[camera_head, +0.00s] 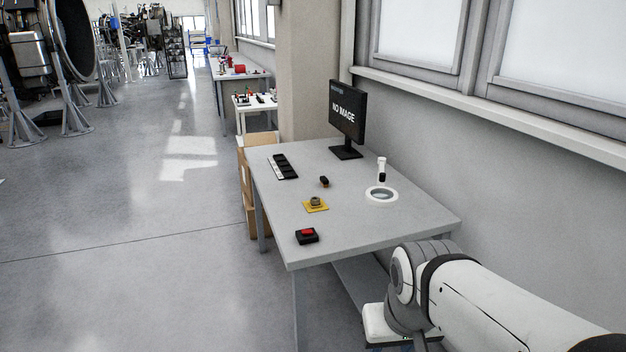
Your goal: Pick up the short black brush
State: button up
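A short dark object (324,181), which looks like the short black brush, lies on the grey table (273,213) near its middle. It is small in the picture, so its bristles cannot be made out. Nothing holds it. My arm reaches in from the lower right, in front of the table's near right corner and well apart from the dark object. The fingers of my gripper do not show; the end of the arm runs out of the bottom of the picture.
On the table are a yellow plate with a round part (316,204), a black box with a red top (307,236), a white ring-shaped magnifier (381,195), a black-and-white tray (283,167) and a monitor (347,115). A wall borders the right. Open floor lies left.

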aim_at(325, 182)
jog(key=u, duration=0.4)
jog(key=k, duration=0.75)
jog(key=u, duration=1.05)
jog(key=k, duration=0.6)
jog(key=u, duration=0.3)
jog(key=i, duration=1.75)
jog(key=z, duration=0.45)
jog(key=i, duration=1.75)
jog(key=z, duration=0.65)
jog(key=i, duration=1.6)
jog(key=z, duration=1.45)
jog(key=i, duration=1.05)
jog(key=z, duration=0.9)
jog(key=i, duration=0.4)
jog(key=z, duration=0.25)
